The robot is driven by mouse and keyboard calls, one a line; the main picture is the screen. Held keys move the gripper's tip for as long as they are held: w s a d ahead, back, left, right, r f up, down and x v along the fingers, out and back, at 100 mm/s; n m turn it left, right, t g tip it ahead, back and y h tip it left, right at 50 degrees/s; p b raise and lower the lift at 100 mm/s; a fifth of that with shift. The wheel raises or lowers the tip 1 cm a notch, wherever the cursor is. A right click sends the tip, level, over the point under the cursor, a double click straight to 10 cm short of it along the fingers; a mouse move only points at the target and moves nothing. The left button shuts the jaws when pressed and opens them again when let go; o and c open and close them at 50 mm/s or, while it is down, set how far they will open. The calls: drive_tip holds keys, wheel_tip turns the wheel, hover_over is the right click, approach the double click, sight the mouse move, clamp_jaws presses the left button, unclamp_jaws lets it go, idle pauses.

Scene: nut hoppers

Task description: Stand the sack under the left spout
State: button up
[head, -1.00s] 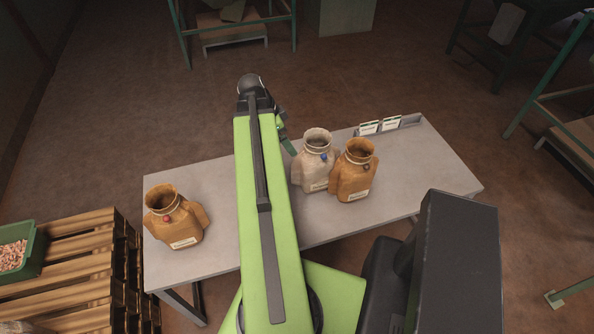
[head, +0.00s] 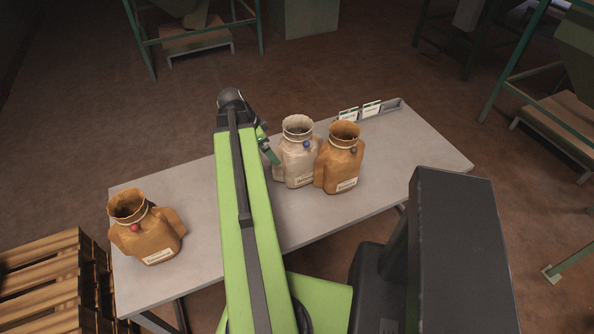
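Three sacks stand upright with open mouths on a grey table (head: 200,262) in the head view. A pale sack (head: 298,165) with a blue tag is at the middle, and a tan sack (head: 340,170) with a dark tag is close at its right. An orange-brown sack (head: 150,238) with a red tag stands alone at the left. My gripper (head: 270,152) shows as a small green part beyond my arm, by the pale sack's left shoulder. My arm hides most of it, so whether it is open, or touching, is unclear. No spout shows clearly.
Green-legged stands with low platforms are at the back left (head: 197,42) and right (head: 560,125). A holder with white cards (head: 372,109) lies along the table's back edge. A wooden pallet stack (head: 50,275) is at the lower left. Brown floor lies open behind the table.

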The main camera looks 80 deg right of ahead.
drive_tip(key=b+x, duration=0.2)
drive_tip(key=x, duration=0.1)
drive_tip(key=shift+f, duration=0.4)
drive_tip(key=shift+s+d, duration=0.1)
